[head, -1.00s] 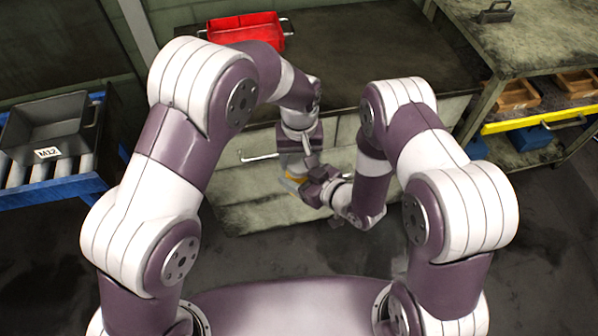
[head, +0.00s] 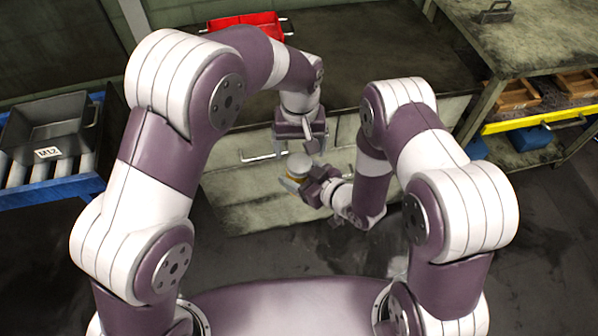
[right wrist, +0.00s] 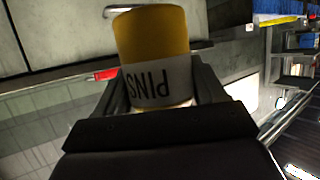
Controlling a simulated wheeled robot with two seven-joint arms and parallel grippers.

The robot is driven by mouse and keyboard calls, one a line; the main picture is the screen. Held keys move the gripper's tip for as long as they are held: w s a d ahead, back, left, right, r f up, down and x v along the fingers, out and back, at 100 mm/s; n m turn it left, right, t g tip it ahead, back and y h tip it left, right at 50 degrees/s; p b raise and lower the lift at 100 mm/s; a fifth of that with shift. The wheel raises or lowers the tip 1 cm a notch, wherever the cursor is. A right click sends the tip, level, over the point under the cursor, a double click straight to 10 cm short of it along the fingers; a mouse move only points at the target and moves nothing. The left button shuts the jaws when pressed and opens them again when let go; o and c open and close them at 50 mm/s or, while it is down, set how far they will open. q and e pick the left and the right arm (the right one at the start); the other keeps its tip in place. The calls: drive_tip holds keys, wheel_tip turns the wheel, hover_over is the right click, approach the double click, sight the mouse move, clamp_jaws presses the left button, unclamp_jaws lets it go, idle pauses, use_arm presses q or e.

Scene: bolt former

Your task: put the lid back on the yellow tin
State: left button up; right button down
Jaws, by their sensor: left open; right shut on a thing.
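The yellow tin (head: 297,177) is held upright in my right gripper (head: 302,187), in front of the bench. A pale grey disc, the lid (head: 299,163), shows on top of the tin; whether it sits fully flush is too small to tell. In the right wrist view the tin (right wrist: 153,40) appears upside down, with a white label reading PINS, between the fingers of my right gripper (right wrist: 160,80). The lid end is mostly hidden there. My left gripper (head: 300,150) is open and empty just above the lid, fingers pointing down.
A red tray (head: 243,24) stands on the dark bench top (head: 375,50) behind. A grey bin labelled M12 (head: 50,125) is on a blue-framed roller stand at left. A shelf with a yellow edge (head: 530,121) and wooden boxes is at right.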

sight(299, 162)
use_arm(q)
drive_tip(key=shift+c, duration=0.4)
wheel_tip(299, 162, up, 3)
drive_tip(key=n, duration=0.4)
drive_tip(key=shift+f+n, duration=0.15)
drive_tip(key=shift+n, duration=0.15)
drive_tip(key=shift+r+n, duration=0.45)
drive_tip(key=shift+n, duration=0.55)
drive_tip(key=shift+f, duration=4.05)
